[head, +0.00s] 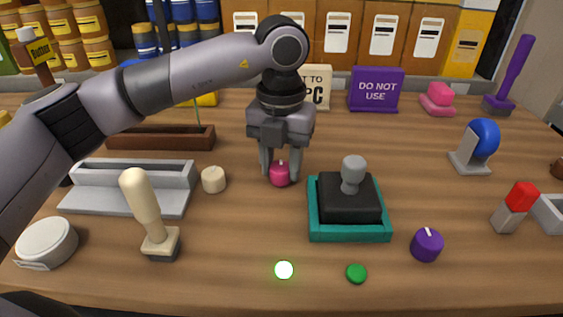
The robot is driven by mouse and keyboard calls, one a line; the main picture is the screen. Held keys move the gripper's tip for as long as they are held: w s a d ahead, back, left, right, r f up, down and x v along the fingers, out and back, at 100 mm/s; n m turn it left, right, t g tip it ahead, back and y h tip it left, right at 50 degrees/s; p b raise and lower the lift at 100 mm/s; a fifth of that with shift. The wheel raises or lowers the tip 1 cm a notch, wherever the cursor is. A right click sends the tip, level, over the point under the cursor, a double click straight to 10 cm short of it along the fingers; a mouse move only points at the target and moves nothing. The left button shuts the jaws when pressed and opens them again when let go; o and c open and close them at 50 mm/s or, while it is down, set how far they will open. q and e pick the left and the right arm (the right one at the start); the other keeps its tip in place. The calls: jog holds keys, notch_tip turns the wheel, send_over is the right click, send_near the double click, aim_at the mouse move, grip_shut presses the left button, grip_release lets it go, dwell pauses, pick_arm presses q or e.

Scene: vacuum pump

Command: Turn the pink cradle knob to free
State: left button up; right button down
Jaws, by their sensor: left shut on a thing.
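The pink knob (281,176) sits on the wooden table near the middle of the head view, with a pale pointer mark on its top. My left gripper (281,172) comes down over it from above, one finger on each side, and is shut on it. The fingers hide part of the knob's sides. I cannot tell which setting its pointer marks. My right gripper does not show.
A teal tray (350,236) with a black block and grey joystick stands right of the knob. A cream knob (214,179) and a cream-handled lever (145,210) are left. A purple knob (427,245), a lit green lamp (284,270) and a green button (356,273) lie in front.

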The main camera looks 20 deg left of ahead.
aim_at(281, 165)
pick_arm(q)
jog(key=shift+r+n, duration=0.1)
jog(key=shift+n, duration=0.2)
dwell(0.4)
jog(key=o, duration=1.1)
jog(key=shift+c, duration=0.2)
jog(key=shift+r, duration=3.55)
jog(key=shift+s, duration=0.1)
